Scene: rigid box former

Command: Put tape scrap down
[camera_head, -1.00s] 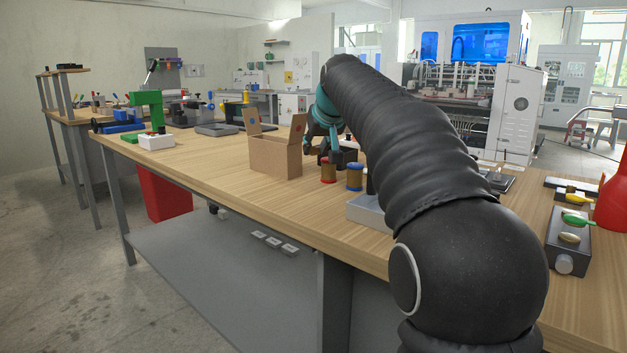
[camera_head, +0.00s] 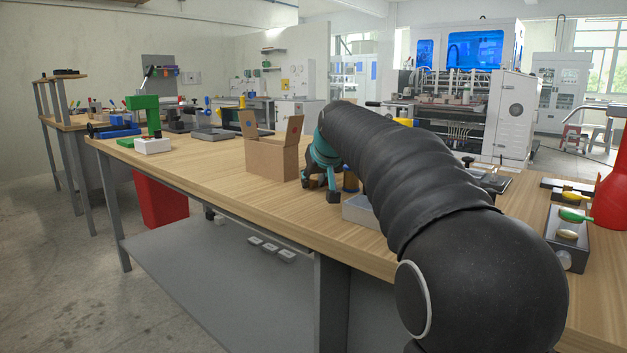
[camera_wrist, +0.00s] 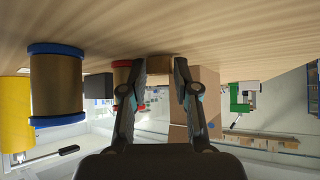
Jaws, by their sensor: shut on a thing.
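The box also shows in the wrist view (camera_wrist: 206,90), beside the right finger. Whether the scrap touches the bench cannot be told.
A blue-rimmed spool (camera_wrist: 57,85) stands left of my fingers in the wrist view. A red-rimmed spool (camera_wrist: 121,65) is partly hidden behind the left finger. Bare wooden bench (camera_head: 215,170) lies left of the box.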

